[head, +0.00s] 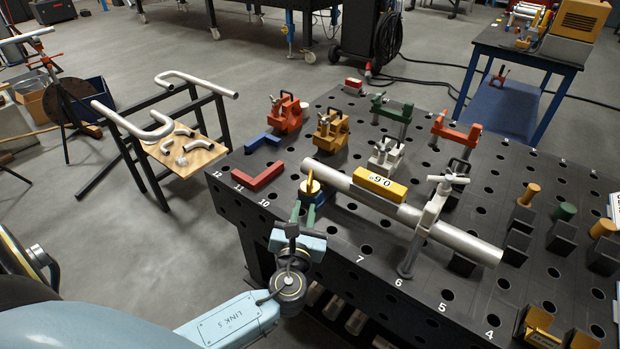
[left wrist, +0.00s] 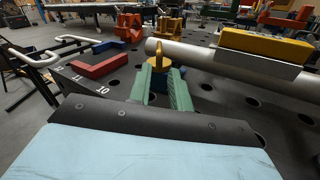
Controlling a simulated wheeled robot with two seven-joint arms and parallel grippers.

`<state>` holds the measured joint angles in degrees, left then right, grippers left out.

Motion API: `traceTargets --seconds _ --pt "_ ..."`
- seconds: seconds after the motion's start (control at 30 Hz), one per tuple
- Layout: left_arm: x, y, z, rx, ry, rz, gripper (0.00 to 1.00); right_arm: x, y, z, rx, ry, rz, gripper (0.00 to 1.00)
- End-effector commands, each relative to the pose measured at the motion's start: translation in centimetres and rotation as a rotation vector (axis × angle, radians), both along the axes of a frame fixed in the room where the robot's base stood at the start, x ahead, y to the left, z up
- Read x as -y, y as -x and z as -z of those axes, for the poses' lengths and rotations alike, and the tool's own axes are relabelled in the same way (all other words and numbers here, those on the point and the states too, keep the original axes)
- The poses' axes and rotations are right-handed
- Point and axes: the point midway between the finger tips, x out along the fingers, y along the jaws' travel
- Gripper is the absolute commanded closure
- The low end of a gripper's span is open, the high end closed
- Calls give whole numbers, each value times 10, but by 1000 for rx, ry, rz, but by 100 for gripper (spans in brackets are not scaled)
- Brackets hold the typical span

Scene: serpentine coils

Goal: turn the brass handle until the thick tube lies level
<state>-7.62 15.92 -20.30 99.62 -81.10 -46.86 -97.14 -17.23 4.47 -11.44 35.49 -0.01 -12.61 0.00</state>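The thick tube (head: 450,232) is a silver pipe lying across the black table, seen also in the left wrist view (left wrist: 220,62). It looks close to level, but I cannot tell exactly. A yellow level box (head: 380,184) on it shows small digits, perhaps 0.6. The brass handle (head: 312,186) is at the tube's left end, on a blue base (head: 322,194). My left gripper (left wrist: 163,76) has its green fingers on either side of the brass handle (left wrist: 171,78); whether they press on it is hidden. My right gripper is not in view.
A silver clamp (head: 430,222) stands over the tube. Red (head: 258,178) and blue (head: 262,142) angle pieces lie left of it. Orange, yellow and green clamps stand behind; several knobbed blocks stand at the right. A rack with bent tubes (head: 150,130) stands off the table's left side.

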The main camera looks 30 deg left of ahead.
Motion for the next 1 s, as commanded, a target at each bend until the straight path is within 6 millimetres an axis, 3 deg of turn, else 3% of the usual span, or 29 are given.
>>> traceTargets --seconds 0.3,0.5,0.7,1.0 --pt "-29 -61 -1 3 3 -5 80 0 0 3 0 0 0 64" --pt "-43 -91 0 1 5 -3 80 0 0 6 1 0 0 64" --pt "-49 -104 0 1 7 -4 80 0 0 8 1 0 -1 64" --pt "-50 -106 0 1 7 -4 80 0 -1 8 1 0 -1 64"
